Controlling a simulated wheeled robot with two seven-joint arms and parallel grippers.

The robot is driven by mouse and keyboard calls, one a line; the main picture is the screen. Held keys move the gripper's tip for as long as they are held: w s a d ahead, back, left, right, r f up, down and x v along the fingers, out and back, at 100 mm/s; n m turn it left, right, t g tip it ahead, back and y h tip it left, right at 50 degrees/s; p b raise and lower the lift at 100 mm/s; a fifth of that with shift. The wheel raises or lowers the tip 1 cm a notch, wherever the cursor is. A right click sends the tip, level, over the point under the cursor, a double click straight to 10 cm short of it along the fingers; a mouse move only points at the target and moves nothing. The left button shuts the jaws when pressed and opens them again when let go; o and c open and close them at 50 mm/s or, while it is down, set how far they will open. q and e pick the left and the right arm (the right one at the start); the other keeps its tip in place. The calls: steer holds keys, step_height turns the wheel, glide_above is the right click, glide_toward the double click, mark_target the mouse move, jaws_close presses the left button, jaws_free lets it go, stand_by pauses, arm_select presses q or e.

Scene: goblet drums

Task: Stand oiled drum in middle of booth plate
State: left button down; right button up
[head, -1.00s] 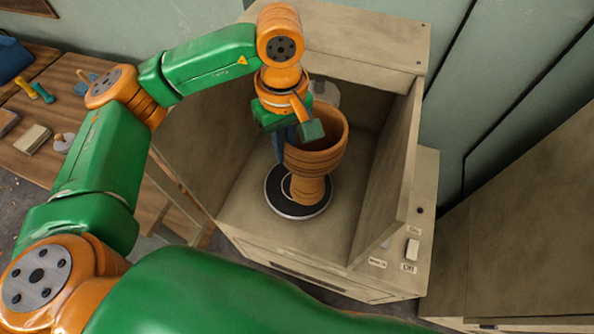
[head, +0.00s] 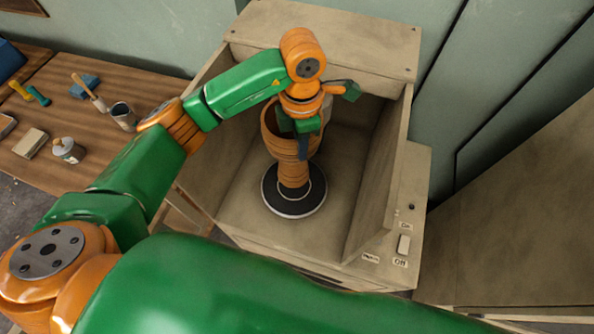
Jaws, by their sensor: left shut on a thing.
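The oiled drum (head: 292,171) is a goblet-shaped, orange-brown wooden drum, upright inside the booth with its wide open bowl on top. Its narrow foot is on or just over the round black booth plate (head: 290,205), close to the middle. I cannot tell whether the foot touches the plate. My left gripper (head: 303,146) comes down from above and is shut on the bowl's wall at the near right side of the rim. The gripper hides part of the rim. My right gripper is not in view.
The booth (head: 243,195) has walls on both sides of the drum and a raised top at the back (head: 330,40). A switch (head: 404,244) is on its front right. A wooden bench (head: 95,150) at left holds tools, a cup and small blocks.

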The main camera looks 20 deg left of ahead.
arm_select(q)
steer(key=p, duration=0.1)
glide_above(301, 164)
steer(key=s, duration=0.3)
steer(key=f, duration=0.6)
steer(key=shift+d+f, duration=0.3)
steer(key=shift+d, duration=0.05)
steer(key=shift+w+f, duration=0.1)
steer(key=shift+f, duration=0.3)
steer(key=c, duration=1.4)
jaws_free()
steer(key=shift+f, duration=0.1)
steer(key=o, duration=0.4)
steer(key=shift+r, duration=0.55)
step_height(301, 164, up, 11)
steer(key=shift+r+b, duration=0.2)
steer(key=shift+b, duration=0.75)
